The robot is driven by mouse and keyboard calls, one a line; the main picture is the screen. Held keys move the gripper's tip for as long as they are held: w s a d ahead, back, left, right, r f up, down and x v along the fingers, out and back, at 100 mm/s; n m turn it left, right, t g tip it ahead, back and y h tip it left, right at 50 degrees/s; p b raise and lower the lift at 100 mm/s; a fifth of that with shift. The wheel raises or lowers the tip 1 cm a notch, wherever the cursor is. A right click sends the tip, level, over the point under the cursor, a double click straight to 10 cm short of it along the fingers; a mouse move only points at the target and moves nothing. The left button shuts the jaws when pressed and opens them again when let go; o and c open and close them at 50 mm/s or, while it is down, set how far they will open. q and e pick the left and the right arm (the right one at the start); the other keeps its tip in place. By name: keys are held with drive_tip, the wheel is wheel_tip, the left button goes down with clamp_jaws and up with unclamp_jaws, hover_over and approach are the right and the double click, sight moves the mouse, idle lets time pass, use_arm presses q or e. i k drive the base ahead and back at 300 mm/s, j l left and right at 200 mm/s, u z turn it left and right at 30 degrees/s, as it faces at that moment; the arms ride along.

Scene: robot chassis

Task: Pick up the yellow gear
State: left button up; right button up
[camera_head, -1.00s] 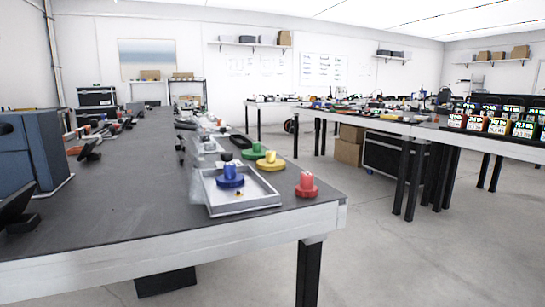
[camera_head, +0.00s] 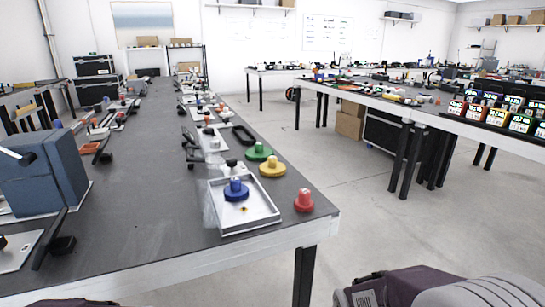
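The yellow gear (camera_head: 272,169) lies on the dark table top (camera_head: 150,225) near its right edge, with its knob facing up. A green gear (camera_head: 259,154) sits just behind it and a red gear (camera_head: 304,202) in front of it to the right. A blue gear (camera_head: 236,190) is in the shallow grey tray (camera_head: 262,221) to its left. Neither gripper shows. Only parts of my arms are in view, at the bottom right and the bottom left edge.
A blue-grey box (camera_head: 40,172) stands at the table's left. A black oval ring (camera_head: 243,135) and several small parts lie farther back. The table's middle is clear. Another table (camera_head: 385,104) stands to the right across open floor.

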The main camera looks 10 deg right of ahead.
sight(271, 168)
drive_tip(key=l+u, duration=0.2)
drive_tip(key=u, duration=0.15)
drive_tip(key=i+l+u, duration=0.1)
drive_tip(key=u, duration=0.25)
drive_tip(key=l+u, duration=0.4)
drive_tip(key=j, duration=0.1)
